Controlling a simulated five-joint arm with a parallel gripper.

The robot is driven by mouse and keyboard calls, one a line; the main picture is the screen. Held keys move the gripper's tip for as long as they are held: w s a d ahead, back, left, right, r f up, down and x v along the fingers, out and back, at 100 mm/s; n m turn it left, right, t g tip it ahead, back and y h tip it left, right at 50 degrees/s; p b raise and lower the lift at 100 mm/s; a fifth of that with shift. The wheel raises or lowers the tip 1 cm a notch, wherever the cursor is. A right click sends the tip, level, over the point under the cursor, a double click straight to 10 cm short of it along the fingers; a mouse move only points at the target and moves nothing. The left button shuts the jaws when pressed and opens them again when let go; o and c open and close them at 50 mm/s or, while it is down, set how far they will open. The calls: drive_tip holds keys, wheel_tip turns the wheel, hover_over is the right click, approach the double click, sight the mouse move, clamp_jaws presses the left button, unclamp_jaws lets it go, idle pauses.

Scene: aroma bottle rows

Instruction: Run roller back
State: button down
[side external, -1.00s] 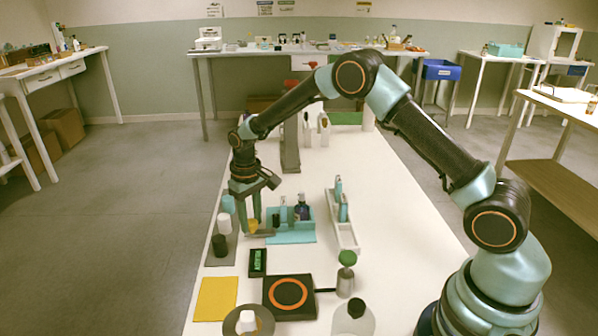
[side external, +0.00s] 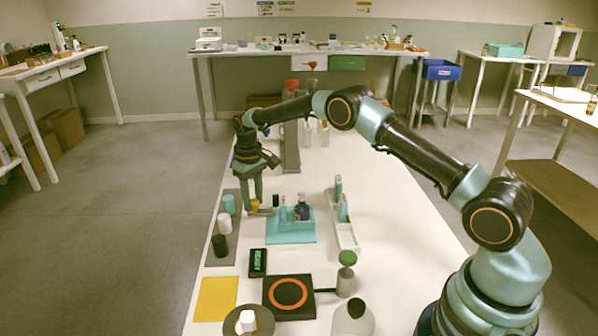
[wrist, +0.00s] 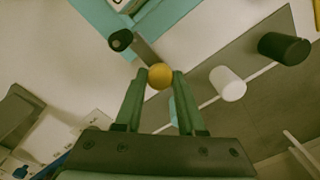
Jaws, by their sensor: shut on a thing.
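My gripper (side external: 254,203) is over the left side of the white table, fingers pointing down. It is shut on a yellow-orange round knob (side external: 254,207), which also shows between the fingertips in the wrist view (wrist: 160,76). A brownish bar (side external: 266,212) sticks out from the knob toward the teal tray; it also shows in the wrist view (wrist: 146,52). The knob and bar look like the roller, though its underside is hidden. The teal tray (side external: 290,238) stands just right of the gripper and holds a dark blue bottle (side external: 302,211) and a smaller dark-capped item (side external: 276,201).
Left of the gripper, a grey strip (side external: 222,262) carries teal (side external: 229,204), white (side external: 224,223) and black (side external: 220,246) cylinders. A white rack (side external: 347,237) stands right of the tray. Nearer are a display (side external: 258,262), yellow pad (side external: 216,299) and black plate (side external: 275,308).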

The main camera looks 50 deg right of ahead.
sight(253, 201)
drive_tip(key=shift+w+d, duration=0.2)
drive_tip(key=c, duration=0.5)
unclamp_jaws()
drive_tip(key=shift+s+r, duration=0.1)
drive_tip(key=shift+r, duration=0.05)
wheel_tip(253, 201, up, 12)
